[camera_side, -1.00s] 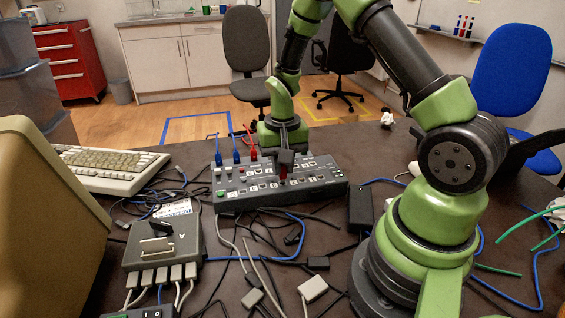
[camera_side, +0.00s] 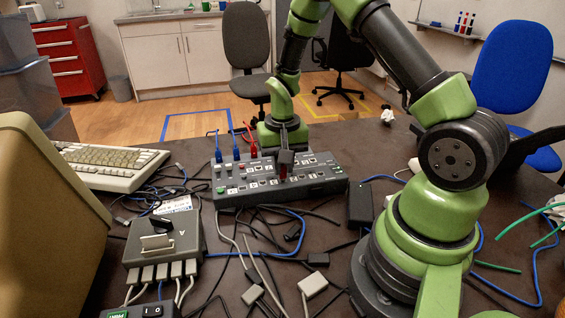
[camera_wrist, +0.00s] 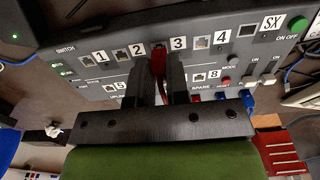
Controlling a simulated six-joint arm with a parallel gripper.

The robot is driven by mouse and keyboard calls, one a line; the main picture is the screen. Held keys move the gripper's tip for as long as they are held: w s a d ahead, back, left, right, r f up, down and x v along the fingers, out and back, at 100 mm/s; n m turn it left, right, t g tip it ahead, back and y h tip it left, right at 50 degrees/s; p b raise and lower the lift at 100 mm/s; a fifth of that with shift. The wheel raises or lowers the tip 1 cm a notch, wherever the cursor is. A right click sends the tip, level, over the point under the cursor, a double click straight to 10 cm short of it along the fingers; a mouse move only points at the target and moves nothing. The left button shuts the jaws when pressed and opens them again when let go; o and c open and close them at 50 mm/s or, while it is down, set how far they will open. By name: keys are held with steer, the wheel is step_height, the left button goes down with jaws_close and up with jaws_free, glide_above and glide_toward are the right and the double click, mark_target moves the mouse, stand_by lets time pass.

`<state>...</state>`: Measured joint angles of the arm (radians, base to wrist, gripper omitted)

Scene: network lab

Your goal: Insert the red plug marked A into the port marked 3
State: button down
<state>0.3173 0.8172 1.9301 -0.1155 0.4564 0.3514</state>
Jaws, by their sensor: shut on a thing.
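The red plug (camera_wrist: 158,64) shows between the two dark fingers of my gripper (camera_wrist: 166,80) in the wrist view. My gripper is shut on it. The plug's front end is at the port left of the label 3 (camera_wrist: 178,43) on the grey switch panel (camera_wrist: 60,48). I cannot tell whether it touches the port or how deep it sits. The port is mostly hidden by the plug, and no letter on the plug is readable. In the side view my gripper (camera_side: 286,162) points down over the middle of the switch box (camera_side: 325,183), with a little red below it.
Ports 2 (camera_wrist: 121,54) and 4 (camera_wrist: 201,42) beside it look empty. Blue cables (camera_side: 236,148) and a red cable (camera_side: 251,145) stand up at the box's left back. Loose cables and a grey box (camera_side: 150,256) clutter the table in front.

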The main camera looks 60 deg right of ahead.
steer(key=shift+f, duration=0.3)
steer(key=c, duration=1)
jaws_free()
steer(key=shift+c, duration=0.2)
step_height(320, 180, up, 9)
steer(key=shift+f, duration=0.1)
steer(key=s+a+r+n+t, duration=0.1)
steer(key=s+a+r+t, duration=0.15)
steer(key=r, duration=0.35)
steer(key=s+a+r+n+t, duration=0.1)
steer(key=s+a+r, duration=0.25)
steer(key=r, duration=0.25)
steer(key=s+a+r+n+t+y, duration=0.2)
steer(key=s+a+r+n+t, duration=0.1)
steer(key=s+a, duration=0.3)
steer(key=s+r, duration=0.1)
steer(key=s, duration=0.1)
steer(key=shift+s+a+r+t, duration=0.15)
steer(key=shift+s+r+t, duration=0.05)
steer(key=shift+s+t, duration=0.15)
